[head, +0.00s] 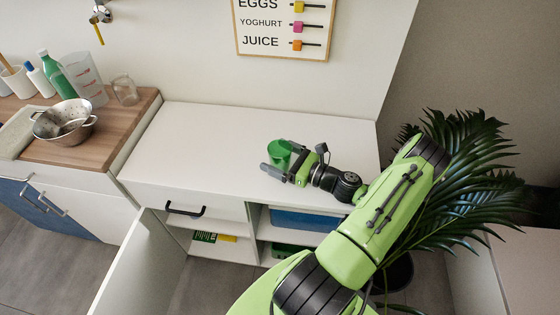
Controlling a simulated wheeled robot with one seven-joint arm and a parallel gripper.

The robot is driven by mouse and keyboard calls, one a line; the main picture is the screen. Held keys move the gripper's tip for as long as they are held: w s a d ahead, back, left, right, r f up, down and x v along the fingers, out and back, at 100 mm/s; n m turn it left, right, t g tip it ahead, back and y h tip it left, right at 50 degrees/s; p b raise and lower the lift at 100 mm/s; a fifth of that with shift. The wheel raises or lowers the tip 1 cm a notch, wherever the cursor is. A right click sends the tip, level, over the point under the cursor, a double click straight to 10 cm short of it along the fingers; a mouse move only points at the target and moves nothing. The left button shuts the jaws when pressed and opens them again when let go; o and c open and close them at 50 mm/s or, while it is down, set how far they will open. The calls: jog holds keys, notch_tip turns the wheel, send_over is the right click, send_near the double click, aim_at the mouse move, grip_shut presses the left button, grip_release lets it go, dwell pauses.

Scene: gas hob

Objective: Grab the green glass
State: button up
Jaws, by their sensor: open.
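The green glass (279,150) stands on the white cabinet top, near its middle. My gripper (272,162) is at the glass, low over the cabinet top, with its arm reaching in from the right. The gripper is open, with a dark finger in front of the glass. The gripper hides the lower part of the glass. I cannot tell whether the fingers touch it.
The white cabinet top (215,130) is otherwise clear. At left, a wooden counter (88,152) holds a metal colander (66,120), bottles and a clear jar (125,90). A white cabinet door (140,265) stands open in front. A plant (480,165) is at right.

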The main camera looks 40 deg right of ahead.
jog(key=shift+x, duration=0.8)
jog(key=c, duration=1.2)
